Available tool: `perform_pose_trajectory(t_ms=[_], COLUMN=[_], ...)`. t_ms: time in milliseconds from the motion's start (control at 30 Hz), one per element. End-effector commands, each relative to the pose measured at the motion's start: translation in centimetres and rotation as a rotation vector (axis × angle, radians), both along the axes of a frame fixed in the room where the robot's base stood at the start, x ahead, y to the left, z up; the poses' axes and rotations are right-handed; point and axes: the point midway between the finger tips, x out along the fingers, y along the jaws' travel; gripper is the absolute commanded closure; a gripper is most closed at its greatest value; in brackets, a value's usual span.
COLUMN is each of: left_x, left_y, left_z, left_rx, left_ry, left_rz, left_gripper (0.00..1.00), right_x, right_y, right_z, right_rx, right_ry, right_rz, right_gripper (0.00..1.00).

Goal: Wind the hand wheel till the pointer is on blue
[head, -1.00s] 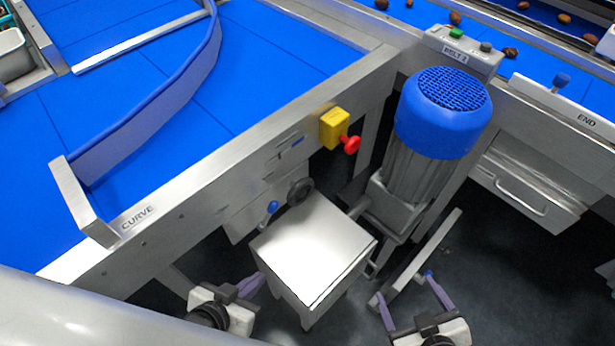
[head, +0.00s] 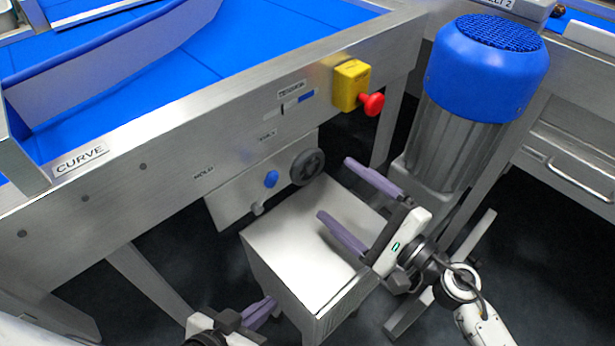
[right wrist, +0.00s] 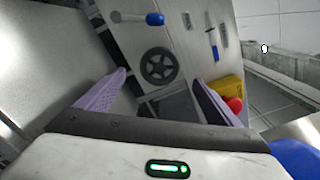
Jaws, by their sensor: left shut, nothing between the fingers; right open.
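The small dark hand wheel (head: 307,167) is on a plate on the side of the conveyor frame; it also shows in the right wrist view (right wrist: 159,66). Above it, the tension scale (head: 297,104) has a blue part at its right end; the pointer is too small to place surely. The scale also shows in the right wrist view (right wrist: 212,38). My right gripper (head: 333,188) is open and empty, fingers pointing toward the wheel, which appears between and beyond them, apart. My left gripper (head: 270,308) is shut and empty, low by the steel box.
A lever with a blue knob (head: 271,179) is just left of the wheel. A yellow box with a red button (head: 372,103) is up to the right. A blue-topped motor (head: 487,65) stands right. The steel box (head: 290,245) stands below the wheel.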

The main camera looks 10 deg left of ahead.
Motion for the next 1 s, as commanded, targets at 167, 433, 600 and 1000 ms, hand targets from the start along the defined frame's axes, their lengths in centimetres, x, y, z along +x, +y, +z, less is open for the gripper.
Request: perform_pose_trajectory(t_ms=[167,433,600,1000], left_x=[0.0,0.0,-0.1,-0.1], left_y=[-0.1,-0.1,0.0,0.0], left_z=[0.5,0.3,-0.1,-0.1], left_rx=[-0.002,0.001,0.001,0.0], left_ry=[-0.005,-0.004,0.0,-0.001], left_rz=[-0.001,-0.002,-0.002,-0.001], left_gripper=[1.0,1.0,1.0,1.0], right_x=[1.1,3.9,5.1,5.6], right_y=[1.9,6.0,7.8,8.5], right_z=[0.2,0.1,0.0,0.0], right_rx=[-0.01,-0.006,-0.006,-0.008], right_ry=[-0.016,-0.013,-0.011,-0.011], right_rz=[0.004,0.003,0.002,0.001], right_gripper=[0.13,0.13,0.13,0.13])
